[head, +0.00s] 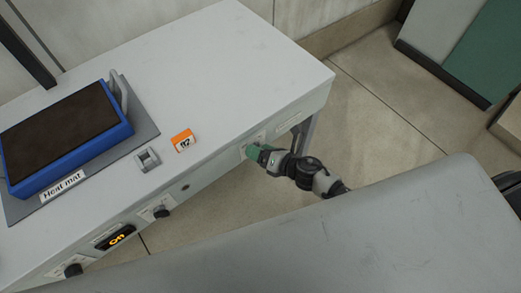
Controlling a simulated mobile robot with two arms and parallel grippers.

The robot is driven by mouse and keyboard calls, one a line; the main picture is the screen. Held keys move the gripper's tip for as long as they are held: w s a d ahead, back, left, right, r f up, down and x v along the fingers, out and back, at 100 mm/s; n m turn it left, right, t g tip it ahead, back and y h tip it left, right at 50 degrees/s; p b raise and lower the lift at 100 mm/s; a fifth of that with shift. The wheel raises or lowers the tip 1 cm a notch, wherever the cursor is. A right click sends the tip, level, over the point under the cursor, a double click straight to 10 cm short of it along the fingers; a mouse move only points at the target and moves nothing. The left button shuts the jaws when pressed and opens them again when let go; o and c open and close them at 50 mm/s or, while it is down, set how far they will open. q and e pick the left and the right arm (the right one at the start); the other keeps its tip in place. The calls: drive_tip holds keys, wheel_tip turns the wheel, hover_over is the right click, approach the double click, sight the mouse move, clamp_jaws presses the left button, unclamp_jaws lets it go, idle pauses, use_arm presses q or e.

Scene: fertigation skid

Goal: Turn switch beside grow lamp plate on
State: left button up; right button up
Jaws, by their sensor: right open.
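My right gripper (256,152), with green fingers, is at the front face of the white bench (235,55), towards its right end. Its fingertips are beside a small pale plate on that face, and they hide part of it. I cannot read the plate's lettering, nor tell whether it is the grow lamp plate. Any switch at the fingertips is hidden, so its position cannot be told. The jaws are open, and no held object shows. My left gripper is not in view.
A blue tray with dark filling (62,138) and a "Heat mat" label (62,185) sit on the bench. Beside them are a small grey switch (147,159) and an orange tag (183,140). Dark knobs (161,211) and a lit display (116,238) are on the front.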

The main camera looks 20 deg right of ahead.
drive_tip(key=c, duration=0.9)
drive_tip(key=m+t+y+b, duration=0.1)
drive_tip(key=m+b, duration=0.2)
drive_tip(key=m, duration=0.2)
drive_tip(key=m+t+y+b, duration=0.1)
drive_tip(key=m+t+b, duration=0.1)
drive_tip(key=m, duration=0.4)
drive_tip(key=m+t+y+b, duration=0.1)
drive_tip(key=m+t+b, duration=0.1)
drive_tip(key=m+b, duration=0.2)
drive_tip(key=shift+f+m+y+b, duration=0.3)
drive_tip(key=shift+f+m+y, duration=0.1)
drive_tip(key=shift+m, duration=0.8)
